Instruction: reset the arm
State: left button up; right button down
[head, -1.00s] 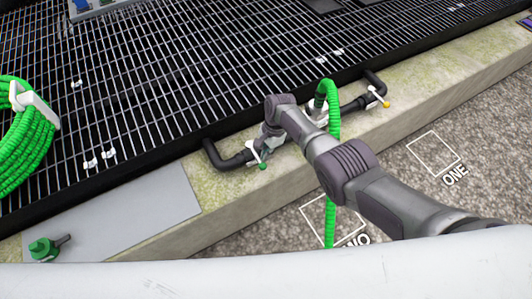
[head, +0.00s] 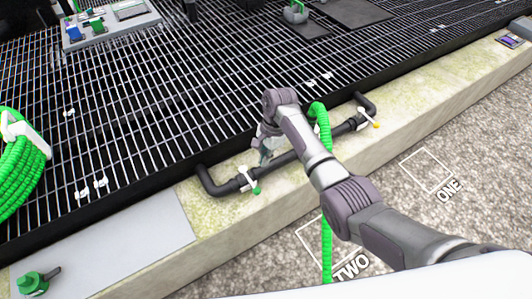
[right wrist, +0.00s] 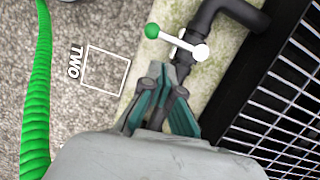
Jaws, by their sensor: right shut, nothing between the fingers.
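My right arm reaches over the ledge. Its gripper (head: 265,155) points down near the black pipe (head: 285,158), by the valve with the green-tipped white handle (head: 250,182). In the right wrist view the fingers (right wrist: 172,88) are shut and empty, with the green-tipped handle (right wrist: 177,40) just beyond them. Whether they touch the pipe I cannot tell. A green hose (head: 325,135) joins the pipe on the right of the gripper and hangs to the gravel. A second valve with a yellow-tipped handle (head: 368,117) is farther right. My left gripper is not in view.
A black metal grating (head: 150,120) lies behind the concrete ledge (head: 430,75). A coiled green hose (head: 20,170) is at the left, and a green fitting (head: 35,284) is on a grey plate (head: 120,240). Gravel with squares marked ONE (head: 428,172) and TWO is in front.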

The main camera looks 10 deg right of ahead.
jog(key=shift+v, duration=1.1)
jog(key=s+d+f+n+t+h, duration=0.1)
jog(key=s+d+f+n, duration=0.35)
jog(key=s+f, duration=0.8)
jog(key=s+d+f+n+t, duration=0.1)
jog(key=s+d+f+n, duration=0.4)
jog(key=s+f, duration=0.8)
jog(key=s+d+f+n+t+h, duration=0.1)
jog(key=s+d+f+n, duration=0.1)
jog(key=s+d+f, duration=0.3)
jog(key=s+d+f+n, duration=0.1)
jog(key=s+f+n, duration=0.2)
jog(key=s, duration=0.5)
pick_arm(q)
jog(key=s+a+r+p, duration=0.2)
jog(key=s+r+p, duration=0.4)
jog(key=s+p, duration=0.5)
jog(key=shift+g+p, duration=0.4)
jog(key=shift+p, duration=0.85)
pick_arm(e)
jog(key=s+d+r, duration=0.1)
jog(key=s+r, duration=0.5)
jog(key=s, duration=0.4)
jog(key=shift+s+d+r+g, duration=0.3)
jog(key=shift+s+d, duration=0.05)
jog(key=shift+d, duration=0.05)
